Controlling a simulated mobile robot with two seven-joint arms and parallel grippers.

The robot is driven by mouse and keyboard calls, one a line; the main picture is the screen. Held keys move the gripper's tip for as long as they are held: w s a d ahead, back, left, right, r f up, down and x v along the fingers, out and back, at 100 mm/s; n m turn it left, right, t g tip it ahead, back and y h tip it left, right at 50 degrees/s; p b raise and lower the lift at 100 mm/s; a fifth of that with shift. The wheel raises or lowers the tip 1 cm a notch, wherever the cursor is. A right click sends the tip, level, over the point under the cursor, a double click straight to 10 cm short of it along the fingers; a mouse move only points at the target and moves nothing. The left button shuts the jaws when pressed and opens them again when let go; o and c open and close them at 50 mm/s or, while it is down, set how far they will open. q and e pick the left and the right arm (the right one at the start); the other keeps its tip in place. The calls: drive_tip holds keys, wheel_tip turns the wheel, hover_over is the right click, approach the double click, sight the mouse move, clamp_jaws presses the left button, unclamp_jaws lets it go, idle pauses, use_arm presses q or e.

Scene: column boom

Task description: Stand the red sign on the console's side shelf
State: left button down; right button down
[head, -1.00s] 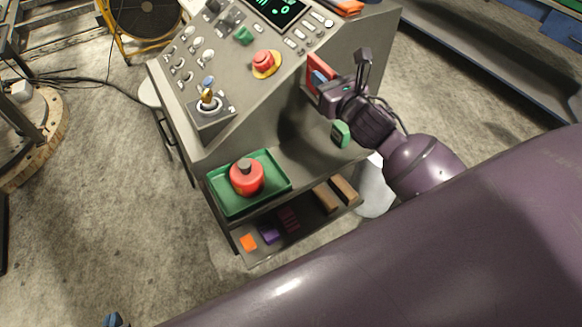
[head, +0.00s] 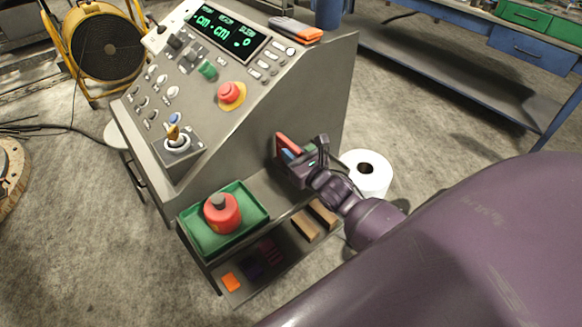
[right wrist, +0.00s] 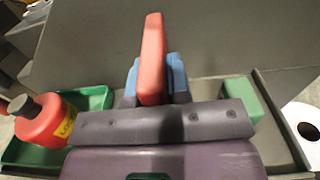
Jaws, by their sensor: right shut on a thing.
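The red sign (head: 284,142) is a thin upright slab, held close to the console's side wall. My right gripper (head: 291,155) is shut on it, low over the right part of the side shelf (head: 272,194). In the right wrist view the sign (right wrist: 153,55) stands between the blue fingertips (right wrist: 154,85). Its lower edge is hidden by the gripper, so I cannot tell whether it touches the shelf. The console (head: 232,130) has a sloped control panel. My left gripper is not in view.
A green tray (head: 262,217) with a red bottle (head: 222,212) occupies the shelf's left part. A green block (right wrist: 241,98) is right of the gripper in the wrist view. Brown blocks (head: 305,226) lie on the lower shelf. A white roll (head: 367,174) stands beyond the console's right side.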

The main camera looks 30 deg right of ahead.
drive_tip(key=shift+f+b, duration=0.3)
drive_tip(key=shift+f, duration=2)
drive_tip(key=shift+f, duration=0.15)
drive_tip(key=c, duration=1.1)
unclamp_jaws()
